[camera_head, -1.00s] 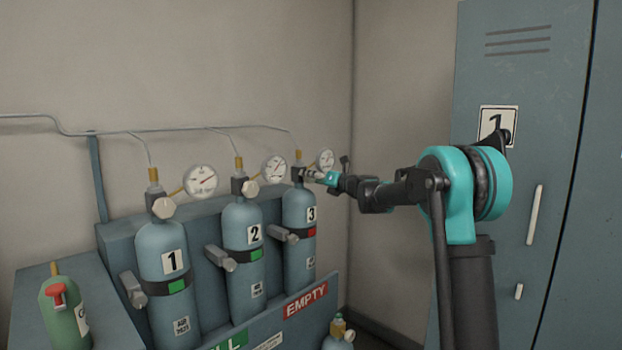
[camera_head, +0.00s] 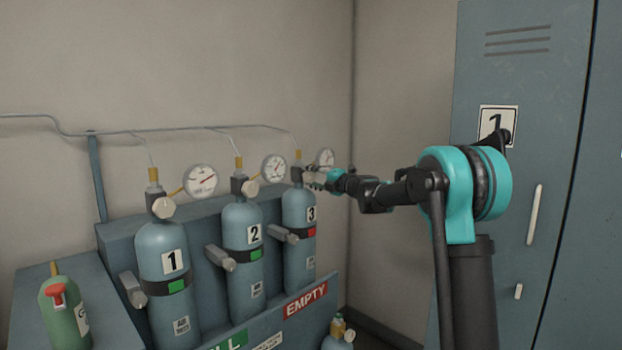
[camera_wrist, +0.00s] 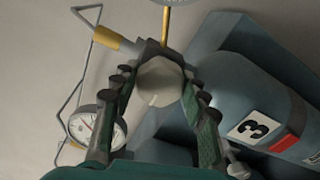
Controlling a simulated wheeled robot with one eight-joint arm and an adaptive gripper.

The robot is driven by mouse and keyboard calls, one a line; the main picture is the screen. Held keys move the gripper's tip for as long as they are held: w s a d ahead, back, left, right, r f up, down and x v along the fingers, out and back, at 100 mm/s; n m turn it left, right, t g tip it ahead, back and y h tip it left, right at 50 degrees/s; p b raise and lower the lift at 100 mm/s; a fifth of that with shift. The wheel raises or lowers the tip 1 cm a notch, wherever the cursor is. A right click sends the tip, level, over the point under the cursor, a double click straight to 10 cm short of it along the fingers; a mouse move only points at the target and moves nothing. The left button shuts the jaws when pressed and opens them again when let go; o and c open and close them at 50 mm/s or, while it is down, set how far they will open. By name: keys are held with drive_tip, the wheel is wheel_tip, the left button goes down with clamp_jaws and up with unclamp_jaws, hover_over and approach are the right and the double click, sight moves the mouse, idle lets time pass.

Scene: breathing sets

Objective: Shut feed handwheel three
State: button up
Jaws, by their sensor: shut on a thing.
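Feed handwheel three, a pale faceted knob (camera_wrist: 158,80), sits on the valve atop cylinder 3. My gripper (camera_wrist: 167,88) is shut on it, with one dark green-padded finger on each side in the wrist view. In the head view my gripper (camera_head: 313,178) reaches in from the right and hides most of this handwheel. Cylinder 3 (camera_head: 297,255) stands upright with a red tag (camera_head: 311,232) on its strap. It also shows tilted in the wrist view (camera_wrist: 245,85). Its gauge (camera_head: 325,158) is partly hidden behind my arm.
Cylinder 1 (camera_head: 163,240) and cylinder 2 (camera_head: 239,225) stand to the left with green tags. A green cylinder with a red knob (camera_head: 60,292) is at lower left. A rack panel reads EMPTY (camera_head: 305,300). A grey locker (camera_head: 520,100) stands right, behind my arm.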

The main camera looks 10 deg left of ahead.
drive_tip(key=shift+m, duration=0.3)
drive_tip(key=o, duration=1.2)
drive_tip(key=shift+d, duration=0.1)
drive_tip(key=v, duration=1.2)
